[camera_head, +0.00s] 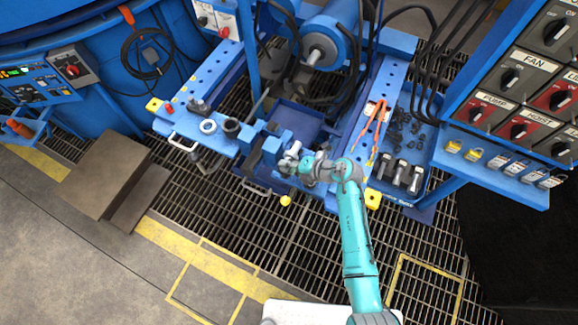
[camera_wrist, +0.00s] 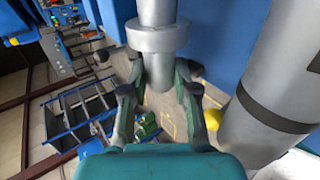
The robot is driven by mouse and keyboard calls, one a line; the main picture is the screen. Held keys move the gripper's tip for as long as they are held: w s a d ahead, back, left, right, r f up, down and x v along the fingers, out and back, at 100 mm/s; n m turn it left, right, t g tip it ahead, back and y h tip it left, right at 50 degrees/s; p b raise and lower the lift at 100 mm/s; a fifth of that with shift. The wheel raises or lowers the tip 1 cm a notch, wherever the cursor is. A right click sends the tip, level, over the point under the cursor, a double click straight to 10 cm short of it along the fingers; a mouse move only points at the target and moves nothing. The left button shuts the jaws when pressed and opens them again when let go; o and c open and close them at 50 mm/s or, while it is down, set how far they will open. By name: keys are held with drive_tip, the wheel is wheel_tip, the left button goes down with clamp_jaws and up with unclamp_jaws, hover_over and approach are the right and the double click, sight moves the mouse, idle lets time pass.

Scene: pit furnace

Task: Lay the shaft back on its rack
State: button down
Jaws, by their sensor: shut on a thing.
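The shaft (camera_wrist: 158,38) is a smooth grey metal bar with a wider collar. In the wrist view it rises at the top centre and passes down between the fingers of my gripper (camera_wrist: 158,95), which are closed around it just below the collar. In the head view my gripper (camera_head: 291,163) is at the front of the blue bench, just right of some upright blue blocks (camera_head: 270,146). The shaft is mostly hidden by my gripper there. I cannot tell whether those blocks are its rack, or whether the shaft touches them.
A large grey cylinder (camera_wrist: 275,100) with a dark band stands close at right in the wrist view. The perforated blue bench (camera_head: 175,122) holds rings at left. Orange-handled tongs (camera_head: 376,128) and bolts (camera_head: 400,172) lie at right. A switch panel (camera_head: 520,80) overhangs the right side.

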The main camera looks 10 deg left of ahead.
drive_tip(key=c, duration=1)
unclamp_jaws()
drive_tip(key=shift+s+d+f, duration=0.1)
drive_tip(key=shift+s+f, duration=0.15)
drive_tip(key=shift+f, duration=0.2)
drive_tip(key=shift+s+d+f, duration=0.1)
drive_tip(key=shift+s+f, duration=0.1)
drive_tip(key=shift+f, duration=0.2)
drive_tip(key=shift+o, duration=1)
drive_tip(key=shift+f, duration=0.15)
drive_tip(key=shift+d, duration=0.1)
drive_tip(key=v, duration=0.4)
drive_tip(key=r+v, duration=0.1)
drive_tip(key=v, duration=0.2)
drive_tip(key=shift+w+a, duration=0.25)
drive_tip(key=shift+w, duration=0.05)
drive_tip(key=shift+d+r, duration=0.2)
drive_tip(key=shift+r, duration=0.35)
drive_tip(key=shift+r, duration=0.1)
